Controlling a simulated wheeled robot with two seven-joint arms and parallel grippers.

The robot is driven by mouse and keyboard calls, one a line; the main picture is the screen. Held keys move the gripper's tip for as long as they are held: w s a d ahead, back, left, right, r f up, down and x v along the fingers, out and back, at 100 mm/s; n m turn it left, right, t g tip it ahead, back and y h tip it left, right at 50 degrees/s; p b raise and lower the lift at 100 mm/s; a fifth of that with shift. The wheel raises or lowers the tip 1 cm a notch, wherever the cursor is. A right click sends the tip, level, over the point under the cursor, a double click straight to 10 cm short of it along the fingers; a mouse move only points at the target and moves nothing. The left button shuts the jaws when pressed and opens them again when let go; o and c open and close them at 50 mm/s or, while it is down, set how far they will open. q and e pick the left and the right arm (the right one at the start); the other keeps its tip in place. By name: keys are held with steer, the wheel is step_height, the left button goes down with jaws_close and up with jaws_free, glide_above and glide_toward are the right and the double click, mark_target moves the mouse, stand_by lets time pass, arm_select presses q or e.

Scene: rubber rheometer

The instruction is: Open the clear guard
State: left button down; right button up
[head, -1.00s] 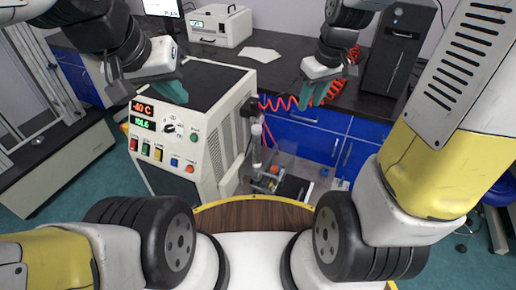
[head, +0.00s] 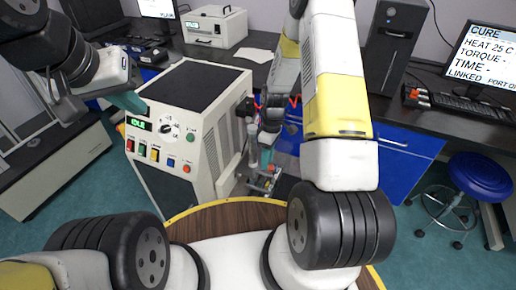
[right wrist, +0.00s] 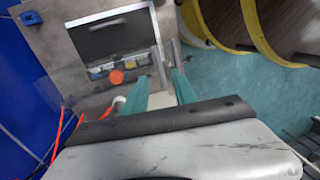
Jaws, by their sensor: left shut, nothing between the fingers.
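My left gripper (head: 128,102) hangs at the left of the head view, in front of the large white cabinet and apart from it, shut and empty. My right gripper (head: 267,152) is lowered over the small machine beside the cabinet. In the right wrist view its teal fingers (right wrist: 162,85) are spread, with a pale upright part of the machine showing between and behind them. The machine (head: 262,180) has a grey metal plate (right wrist: 70,45), a dark panel and a red knob (right wrist: 116,77). I cannot clearly make out the clear guard; my right arm hides much of that area.
The white cabinet (head: 195,110) with a lit "IDLE" display stands left of the machine. A dark bench (head: 400,105) over blue cupboards (head: 400,160) runs behind. A black tower (head: 395,45), a monitor (head: 483,55) and a blue stool (head: 480,177) are at the right.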

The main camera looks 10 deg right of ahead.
glide_above(266, 179)
steer(key=shift+s+f, duration=0.1)
steer(key=shift+f, duration=2.1)
jaws_close()
